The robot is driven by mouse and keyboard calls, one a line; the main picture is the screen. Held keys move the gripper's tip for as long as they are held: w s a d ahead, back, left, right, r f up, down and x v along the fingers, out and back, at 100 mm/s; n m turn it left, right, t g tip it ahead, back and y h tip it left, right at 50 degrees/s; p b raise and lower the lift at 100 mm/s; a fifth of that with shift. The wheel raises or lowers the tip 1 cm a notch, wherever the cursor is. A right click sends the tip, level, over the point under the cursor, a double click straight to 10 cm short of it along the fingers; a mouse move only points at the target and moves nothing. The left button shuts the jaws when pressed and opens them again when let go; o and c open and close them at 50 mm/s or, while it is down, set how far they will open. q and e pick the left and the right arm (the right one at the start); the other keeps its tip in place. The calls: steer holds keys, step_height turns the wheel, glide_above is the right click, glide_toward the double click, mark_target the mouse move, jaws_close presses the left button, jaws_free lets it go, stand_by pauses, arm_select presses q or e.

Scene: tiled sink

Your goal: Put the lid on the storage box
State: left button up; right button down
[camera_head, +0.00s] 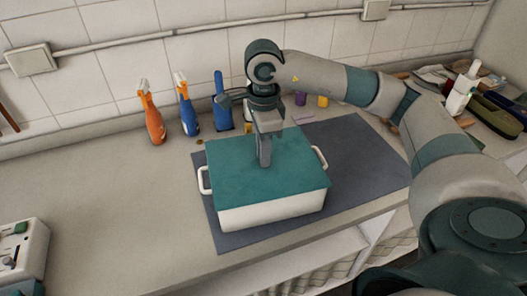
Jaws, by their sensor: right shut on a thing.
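The storage box (272,214) is white with a handle at each end and stands on a dark grey mat. The teal lid (228,180) lies over the top of the box and looks level. I cannot tell whether it is fully seated. My right gripper (265,162) points down over the middle of the lid, shut on the lid. Its fingers hide the part of the lid that they hold. My left gripper is not in view.
The mat (372,160) is bare to the right. Clutter including a white bottle (461,92) fills the far right. The counter's left middle is clear.

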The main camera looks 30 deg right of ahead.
steer(key=c, duration=1.1)
jaws_free()
steer(key=shift+r, duration=0.15)
steer(key=shift+r+p, duration=1.35)
steer(key=shift+r, duration=2)
jaws_close()
steer(key=shift+f+b, duration=1.45)
steer(key=shift+f, duration=0.05)
steer(key=shift+f, duration=0.15)
